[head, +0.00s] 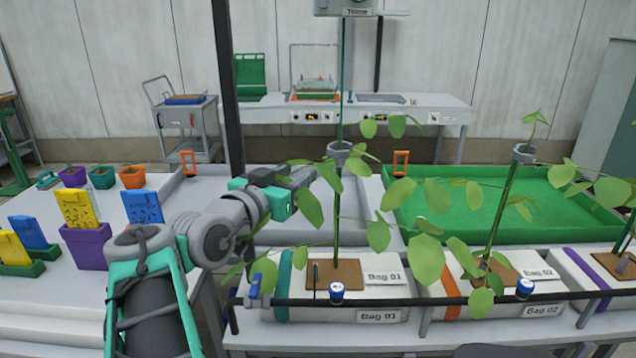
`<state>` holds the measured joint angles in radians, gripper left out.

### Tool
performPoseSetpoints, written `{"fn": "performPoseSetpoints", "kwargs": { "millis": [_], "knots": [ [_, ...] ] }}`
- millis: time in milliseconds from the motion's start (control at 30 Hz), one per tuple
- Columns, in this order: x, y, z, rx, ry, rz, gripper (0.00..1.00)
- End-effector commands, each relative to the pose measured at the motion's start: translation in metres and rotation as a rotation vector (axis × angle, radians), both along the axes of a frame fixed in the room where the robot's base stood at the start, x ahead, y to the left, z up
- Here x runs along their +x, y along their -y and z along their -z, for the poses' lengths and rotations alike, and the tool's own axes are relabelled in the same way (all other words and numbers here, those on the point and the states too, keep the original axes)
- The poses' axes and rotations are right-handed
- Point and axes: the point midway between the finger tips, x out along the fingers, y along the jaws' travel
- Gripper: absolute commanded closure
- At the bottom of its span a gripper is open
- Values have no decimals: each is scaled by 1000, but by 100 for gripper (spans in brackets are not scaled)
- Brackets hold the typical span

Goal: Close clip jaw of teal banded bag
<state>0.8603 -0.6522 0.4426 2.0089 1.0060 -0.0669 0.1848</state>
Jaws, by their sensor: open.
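The teal banded bag is the white slab labelled Bag 01 (345,314), with a teal band (284,285) at its left end. A tall plant stem (337,215) rises from its brown planting square. A grey clip (339,148) sits high on this stem; whether its jaw is open is too small to tell. My gripper (312,175) reaches in from the left, just left of and below the clip. Its fingers look empty, are partly behind leaves, and are open. I cannot tell whether they touch the stem.
Bag 02 (510,302), with an orange band, bears another plant with a grey clip (523,152). A dark rail (420,301) runs before the bags, and a dark post (228,90) stands behind my arm. A green tray (480,212) lies behind. Leaves crowd the stem.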

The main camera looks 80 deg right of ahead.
Motion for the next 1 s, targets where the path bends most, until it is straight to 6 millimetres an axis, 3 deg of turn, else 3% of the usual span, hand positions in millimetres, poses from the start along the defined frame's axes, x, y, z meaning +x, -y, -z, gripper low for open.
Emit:
{"fn": "performPoseSetpoints", "kwargs": {
  "millis": [33, 100, 267, 400, 600, 833, 1000],
  "knots": [
    [-18, 0, -2, -33, -4, 47, 57],
    [-30, 2, -10, -57, -9, 78, 57],
    [-40, 21, -14, -58, -12, 85, 57],
    [-50, 48, -14, -55, -12, 82, 57],
    [-56, 70, -13, -57, -11, 77, 57],
    [-56, 72, -12, -56, -11, 73, 57],
    [-56, 72, -12, -56, -11, 73, 69]
  ]
}}
